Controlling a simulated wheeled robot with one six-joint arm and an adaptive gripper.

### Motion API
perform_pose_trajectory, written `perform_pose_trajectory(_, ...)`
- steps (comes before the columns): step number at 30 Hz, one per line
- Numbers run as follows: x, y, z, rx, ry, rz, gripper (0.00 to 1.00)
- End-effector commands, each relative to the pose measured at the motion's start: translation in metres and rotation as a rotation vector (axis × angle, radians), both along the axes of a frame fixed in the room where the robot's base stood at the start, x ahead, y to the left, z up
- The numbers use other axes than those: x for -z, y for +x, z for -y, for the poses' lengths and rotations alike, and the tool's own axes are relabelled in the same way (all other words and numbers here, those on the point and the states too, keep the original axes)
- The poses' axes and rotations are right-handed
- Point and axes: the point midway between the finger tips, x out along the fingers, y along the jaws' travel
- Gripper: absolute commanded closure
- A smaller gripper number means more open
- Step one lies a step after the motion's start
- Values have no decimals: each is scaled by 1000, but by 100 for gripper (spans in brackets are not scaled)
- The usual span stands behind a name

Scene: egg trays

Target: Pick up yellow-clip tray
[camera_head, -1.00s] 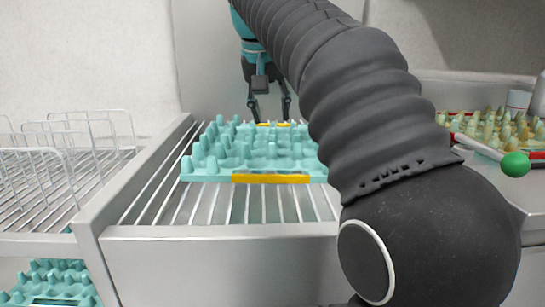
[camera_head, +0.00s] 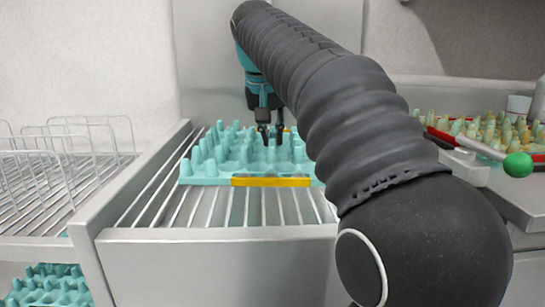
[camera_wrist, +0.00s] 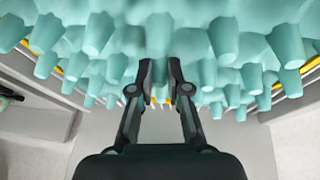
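The teal egg tray (camera_head: 205,172) lies on a wire rack, with a yellow clip (camera_head: 270,181) on its near edge and another yellow clip (camera_head: 287,129) partly showing at its far edge. My gripper (camera_head: 271,143) points down at the tray's far side, close to the far clip. In the wrist view, teal pegs fill the top, and my gripper's fingertips (camera_wrist: 160,63) are among them with a narrow gap. A bit of yellow shows between the fingers. I cannot tell whether they press on the clip or tray.
A wire rack with upright loops (camera_head: 75,140) stands at left, with another teal tray (camera_head: 50,285) below it. At right, a red-edged tray of pale pegs (camera_head: 490,135) sits near a green ball-ended handle (camera_head: 517,165). The drawer's metal wall (camera_head: 140,185) borders the tray's left.

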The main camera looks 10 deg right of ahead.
Motion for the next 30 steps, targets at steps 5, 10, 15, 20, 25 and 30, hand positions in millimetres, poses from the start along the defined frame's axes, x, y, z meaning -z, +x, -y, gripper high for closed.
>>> perform_pose_trajectory(5,0,0,0,0,0,0,100)
perform_pose_trajectory(10,-1,0,0,0,0,0,100)
perform_pose_trajectory(15,-9,0,0,0,0,1,100)
perform_pose_trajectory(20,-32,1,0,0,-1,2,100)
perform_pose_trajectory(25,-56,-10,20,6,1,4,100)
perform_pose_trajectory(30,-77,-27,51,6,0,3,100)
